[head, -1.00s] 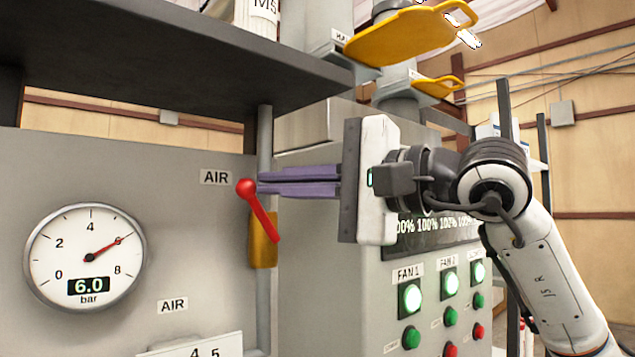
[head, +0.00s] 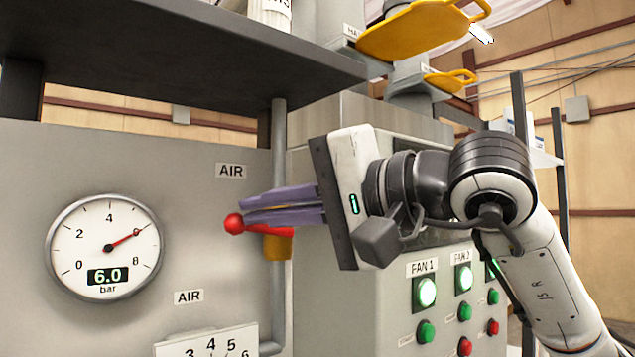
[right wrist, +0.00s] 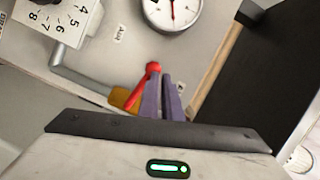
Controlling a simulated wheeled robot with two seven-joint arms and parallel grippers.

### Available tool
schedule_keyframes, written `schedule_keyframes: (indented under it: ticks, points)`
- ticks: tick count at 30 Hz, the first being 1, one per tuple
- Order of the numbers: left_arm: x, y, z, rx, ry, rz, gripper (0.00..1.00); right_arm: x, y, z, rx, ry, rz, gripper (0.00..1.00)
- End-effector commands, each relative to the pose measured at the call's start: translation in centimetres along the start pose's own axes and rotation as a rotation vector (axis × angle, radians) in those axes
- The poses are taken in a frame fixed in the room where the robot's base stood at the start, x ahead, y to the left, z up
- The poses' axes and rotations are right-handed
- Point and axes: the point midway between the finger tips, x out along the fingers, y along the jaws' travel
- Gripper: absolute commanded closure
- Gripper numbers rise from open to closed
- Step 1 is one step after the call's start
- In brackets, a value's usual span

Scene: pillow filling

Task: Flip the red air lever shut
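The red air lever (head: 234,223) has a round ball end. It sits on a brass-coloured valve (head: 277,247) on the grey vertical pipe. It now lies nearly level across the pipe, ball end to the left. My right gripper (head: 246,209) has its two purple fingers close together, tips just above and beside the ball, with nothing seen between them. In the right wrist view the lever (right wrist: 134,95) runs along the left side of the fingers, ball at their tips, seemingly touching. The fingers hide part of the handle in the head view. My left gripper is not in view.
A round gauge (head: 106,247) reading 6.0 bar is on the grey panel at left. A dark shelf (head: 170,55) overhangs above. The control cabinet with lit green fan buttons (head: 427,292) stands behind and below my right arm. Yellow gate handles (head: 410,35) are higher up.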

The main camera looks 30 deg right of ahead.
Motion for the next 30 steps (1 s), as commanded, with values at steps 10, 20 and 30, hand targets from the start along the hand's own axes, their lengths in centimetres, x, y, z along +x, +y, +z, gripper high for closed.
schedule_keyframes:
  ticks: [10, 20, 30]
  points:
    - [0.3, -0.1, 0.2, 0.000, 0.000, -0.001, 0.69, -0.3, 0.8, 0.6, 0.003, -0.004, 0.001, 1.00]
    - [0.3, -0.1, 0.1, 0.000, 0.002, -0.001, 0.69, -0.3, 0.8, 0.6, 0.004, -0.004, 0.002, 1.00]
    - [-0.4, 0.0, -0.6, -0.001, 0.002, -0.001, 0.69, -1.1, -0.4, -0.3, 0.005, -0.003, 0.000, 1.00]
